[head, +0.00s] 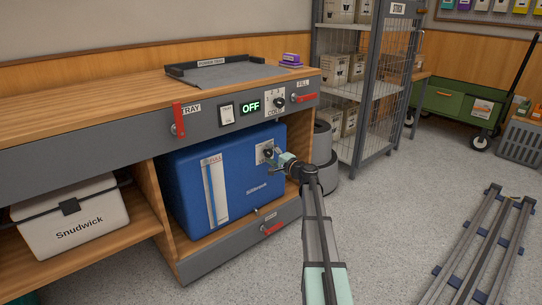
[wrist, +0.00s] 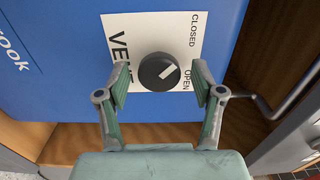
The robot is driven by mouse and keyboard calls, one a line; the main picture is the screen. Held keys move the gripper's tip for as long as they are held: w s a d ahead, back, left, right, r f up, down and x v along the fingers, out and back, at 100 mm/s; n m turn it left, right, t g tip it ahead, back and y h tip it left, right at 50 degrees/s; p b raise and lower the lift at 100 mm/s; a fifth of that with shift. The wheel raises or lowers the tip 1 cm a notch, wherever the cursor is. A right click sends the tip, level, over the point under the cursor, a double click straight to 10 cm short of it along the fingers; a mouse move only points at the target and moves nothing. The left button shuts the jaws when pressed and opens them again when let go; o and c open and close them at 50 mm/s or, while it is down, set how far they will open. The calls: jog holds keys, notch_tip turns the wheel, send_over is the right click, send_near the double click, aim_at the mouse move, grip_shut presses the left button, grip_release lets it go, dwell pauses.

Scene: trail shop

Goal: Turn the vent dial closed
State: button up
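The vent dial (wrist: 158,72) is a round black knob with a white pointer line. It sits on a white plate (wrist: 120,22) marked VENT, CLOSED and OPEN. In the wrist view the line slants to the upper right, on the side of both words; I cannot tell its exact setting. The plate is on the right part of the blue box's front (head: 215,190) in the head view. My gripper (wrist: 161,68) is open, one finger on each side of the dial, with gaps showing. In the head view my gripper (head: 276,158) is at the plate and partly covers the dial.
The blue box stands in a bay under the wooden counter (head: 120,97). Red handles (head: 178,118) and a dark control panel line the counter front above. A lower drawer (head: 225,254) is beneath the box. A grey rod (wrist: 285,95) is right of my gripper.

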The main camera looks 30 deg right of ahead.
jog(key=shift+s, duration=0.1)
jog(key=v, duration=1.1)
jog(key=shift+s, duration=0.4)
